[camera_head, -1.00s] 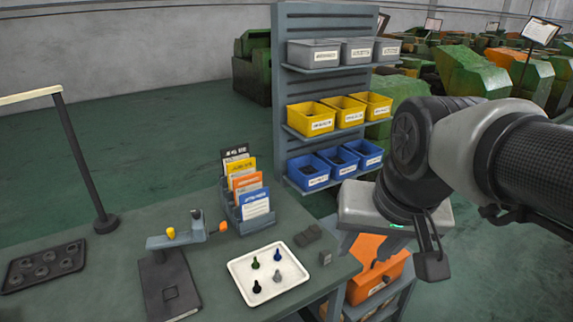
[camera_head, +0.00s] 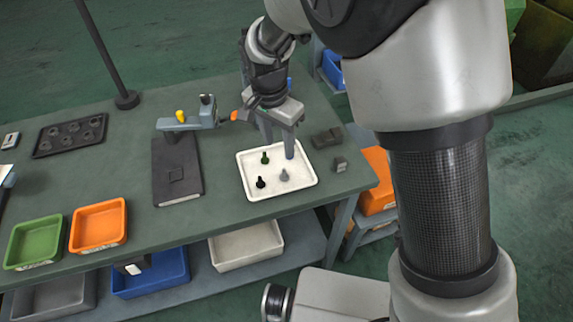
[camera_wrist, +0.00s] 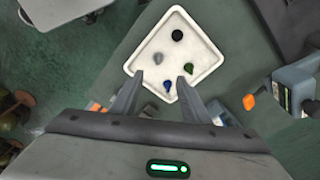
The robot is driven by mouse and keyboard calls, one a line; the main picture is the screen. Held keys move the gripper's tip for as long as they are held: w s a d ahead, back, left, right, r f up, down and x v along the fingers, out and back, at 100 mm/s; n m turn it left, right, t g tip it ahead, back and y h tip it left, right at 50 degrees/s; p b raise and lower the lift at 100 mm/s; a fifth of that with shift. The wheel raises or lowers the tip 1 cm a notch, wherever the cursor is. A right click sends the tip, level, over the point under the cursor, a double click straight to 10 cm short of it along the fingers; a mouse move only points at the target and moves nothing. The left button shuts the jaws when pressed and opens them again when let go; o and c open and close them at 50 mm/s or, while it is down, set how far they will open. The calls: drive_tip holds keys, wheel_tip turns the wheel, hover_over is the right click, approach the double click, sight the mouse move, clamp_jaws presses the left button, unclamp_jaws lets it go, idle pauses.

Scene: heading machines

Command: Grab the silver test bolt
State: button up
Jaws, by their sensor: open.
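The silver test bolt (camera_head: 284,175) stands in the front right of a white tray (camera_head: 248,186) on the bench. It also shows in the wrist view (camera_wrist: 157,58), just beyond my fingertips and roughly between their lines. A black bolt (camera_head: 260,183) and a green bolt (camera_head: 265,158) stand in the same tray. A blue bolt (camera_wrist: 167,86) shows between my fingers in the wrist view; in the head view my gripper largely hides its spot. My gripper (camera_head: 278,143) is open and empty, pointing down over the back of the tray.
A dark block (camera_head: 327,138) and a small grey block (camera_head: 340,164) lie right of the tray. A grey fixture (camera_head: 188,124) with yellow and orange knobs stands to the left. Orange (camera_head: 98,225) and green (camera_head: 36,242) bins sit at the front left.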

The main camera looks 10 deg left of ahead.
hover_over(284, 169)
drive_tip(key=f, duration=0.6)
drive_tip(key=shift+s+a+f, duration=0.2)
drive_tip(key=shift+a+f, duration=0.05)
drive_tip(key=shift+f, duration=0.15)
drive_tip(key=shift+w+d+f+p, duration=0.15)
drive_tip(key=shift+f+p, duration=0.1)
drive_tip(key=shift+f, duration=1.1)
drive_tip(key=shift+d+f+p, duration=0.1)
drive_tip(key=shift+f+p, duration=0.15)
drive_tip(key=shift+f, duration=1.1)
drive_tip(key=shift+c, duration=0.5)
clamp_jaws()
